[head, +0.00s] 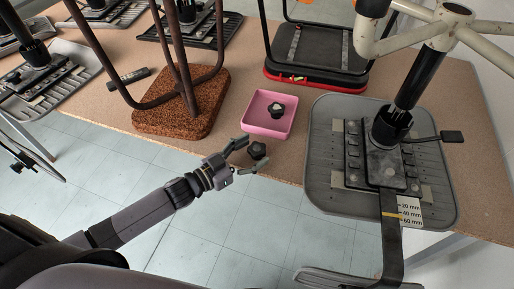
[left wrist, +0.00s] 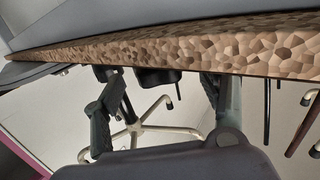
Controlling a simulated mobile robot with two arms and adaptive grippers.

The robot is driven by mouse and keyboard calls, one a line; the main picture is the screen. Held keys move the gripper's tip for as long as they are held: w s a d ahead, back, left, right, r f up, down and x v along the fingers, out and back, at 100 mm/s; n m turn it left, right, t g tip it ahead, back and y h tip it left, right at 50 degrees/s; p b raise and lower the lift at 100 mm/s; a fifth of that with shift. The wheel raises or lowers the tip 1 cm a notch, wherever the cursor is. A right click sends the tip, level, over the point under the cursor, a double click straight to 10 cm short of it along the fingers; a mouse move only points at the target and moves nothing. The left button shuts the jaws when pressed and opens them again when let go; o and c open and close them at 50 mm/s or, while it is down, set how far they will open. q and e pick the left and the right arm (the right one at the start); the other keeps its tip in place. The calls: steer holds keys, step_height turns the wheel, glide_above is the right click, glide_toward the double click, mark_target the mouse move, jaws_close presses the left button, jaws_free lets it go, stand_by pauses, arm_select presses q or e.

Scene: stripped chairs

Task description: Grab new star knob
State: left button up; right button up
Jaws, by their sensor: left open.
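A second star knob (head: 276,109), dark with a lighter part, is in the pink tray (head: 270,132). I cannot tell from their look which is the new one. My right gripper is not seen.
The brown table (head: 232,165) has a brown speckled seat (head: 165,118) with metal legs at left. A grey seat pan (head: 325,150) with a black mechanism and upturned chair base stands at right. A red-edged black seat (head: 318,84) is behind the tray.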

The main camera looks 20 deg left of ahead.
arm_select(q)
steer(key=shift+x, duration=1.15)
steer(key=shift+a, duration=0.1)
steer(key=shift+s, duration=0.1)
steer(key=c, duration=1.3)
steer(key=shift+o, duration=0.2)
steer(key=shift+r, duration=0.1)
